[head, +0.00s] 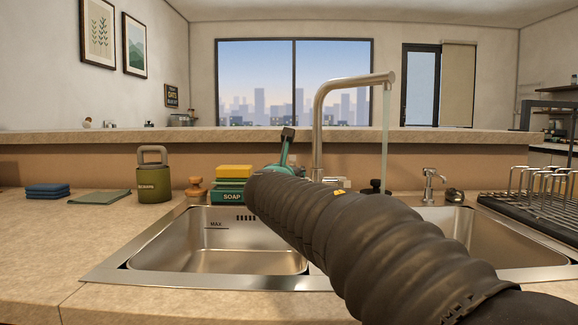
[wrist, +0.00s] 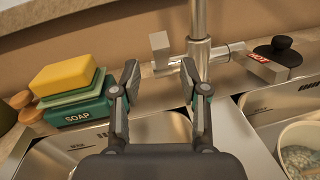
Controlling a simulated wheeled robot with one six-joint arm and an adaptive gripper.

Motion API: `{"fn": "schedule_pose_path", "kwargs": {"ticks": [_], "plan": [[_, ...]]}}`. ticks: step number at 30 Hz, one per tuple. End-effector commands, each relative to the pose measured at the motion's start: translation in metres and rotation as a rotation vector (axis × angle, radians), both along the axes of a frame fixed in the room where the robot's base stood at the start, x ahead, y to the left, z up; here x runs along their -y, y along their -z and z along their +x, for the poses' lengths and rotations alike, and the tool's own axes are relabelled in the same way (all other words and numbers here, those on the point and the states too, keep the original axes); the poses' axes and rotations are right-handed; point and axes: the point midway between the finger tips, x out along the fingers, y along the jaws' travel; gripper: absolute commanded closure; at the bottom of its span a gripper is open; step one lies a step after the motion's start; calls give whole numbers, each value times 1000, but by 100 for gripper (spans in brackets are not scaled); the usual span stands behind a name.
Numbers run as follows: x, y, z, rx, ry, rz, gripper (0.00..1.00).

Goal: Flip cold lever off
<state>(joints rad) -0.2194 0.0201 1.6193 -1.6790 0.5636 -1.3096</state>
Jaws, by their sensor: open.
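A steel tap (head: 318,130) stands behind the double sink, with a stream of water (head: 386,130) falling from its spout. In the wrist view, a plain grey lever (wrist: 160,48) sticks up left of the tap's base (wrist: 198,50); its visible face shows no label. A lever with a red HOT label (wrist: 258,58) points right from the base. My gripper (wrist: 159,72) is open, its two fingers apart with nothing between them. The grey lever is beyond the fingertips, in line with the gap.
A soap box with sponges (wrist: 75,90) stands left of my fingers. A black knob or stopper (wrist: 278,50) is behind the HOT lever. A bowl (wrist: 300,145) sits in the right basin. A dish rack (head: 540,205) stands far right; a green canister (head: 153,180) is at left.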

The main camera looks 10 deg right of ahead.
Motion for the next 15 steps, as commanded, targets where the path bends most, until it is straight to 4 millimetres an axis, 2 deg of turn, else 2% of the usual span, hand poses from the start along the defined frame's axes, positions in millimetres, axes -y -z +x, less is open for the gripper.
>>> {"fn": "schedule_pose_path", "kwargs": {"ticks": [1, 6, 15], "plan": [[4, 0, 10, -2, 3, 0, 56], [13, 0, 35, -1, 2, -2, 56], [20, 0, 55, 0, 1, -1, 56]]}}
